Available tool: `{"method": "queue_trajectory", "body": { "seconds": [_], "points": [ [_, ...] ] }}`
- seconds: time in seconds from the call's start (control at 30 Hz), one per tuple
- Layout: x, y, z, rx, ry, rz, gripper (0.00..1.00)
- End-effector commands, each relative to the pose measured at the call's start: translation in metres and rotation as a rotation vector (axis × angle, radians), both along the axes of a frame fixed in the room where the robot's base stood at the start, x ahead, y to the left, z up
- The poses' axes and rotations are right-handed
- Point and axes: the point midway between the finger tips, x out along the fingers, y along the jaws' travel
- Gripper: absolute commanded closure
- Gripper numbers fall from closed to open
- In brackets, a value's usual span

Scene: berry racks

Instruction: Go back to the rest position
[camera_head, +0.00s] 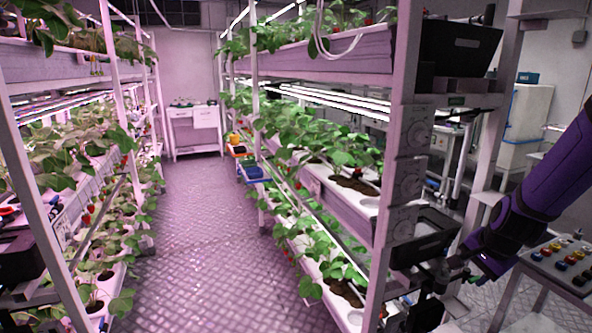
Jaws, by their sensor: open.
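My purple arm comes in from the right edge and slopes down to the left. My gripper (436,277) is at its end, small and dark, in front of the near end of the right rack (398,150). It is open, and I see nothing held in it. The dark parts behind it make its fingertips hard to pick out, and I cannot tell whether it touches the rack. Strawberry plants (345,150) grow in the white troughs of this rack.
A left rack (45,220) with plants stands across a clear patterned aisle (205,240). Orange and blue crates (252,172) sit beside the right rack. A white cart (195,130) stands at the far end. A control panel (562,262) with coloured buttons is at lower right.

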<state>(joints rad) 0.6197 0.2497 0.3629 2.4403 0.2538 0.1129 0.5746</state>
Motion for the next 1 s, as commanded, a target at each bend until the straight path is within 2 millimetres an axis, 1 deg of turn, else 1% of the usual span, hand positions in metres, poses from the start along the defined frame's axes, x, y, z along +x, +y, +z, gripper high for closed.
{"method": "queue_trajectory", "body": {
  "seconds": [0.03,0.1,0.27,0.4,0.47,0.57,0.7,0.87,1.0],
  "points": [
    [-0.003,0.007,0.016,-0.029,-0.006,0.050,0.50],
    [-0.009,0.016,0.035,-0.062,-0.008,0.116,0.50],
    [-0.026,0.037,0.076,-0.135,-0.009,0.264,0.50],
    [-0.047,0.054,0.110,-0.196,-0.015,0.387,0.50],
    [-0.057,0.061,0.124,-0.221,-0.017,0.438,0.50],
    [-0.075,0.072,0.146,-0.261,-0.023,0.521,0.50],
    [-0.103,0.085,0.174,-0.315,-0.033,0.634,0.50],
    [-0.140,0.097,0.201,-0.368,-0.048,0.758,0.50],
    [-0.173,0.103,0.220,-0.410,-0.065,0.861,0.50]
  ]
}}
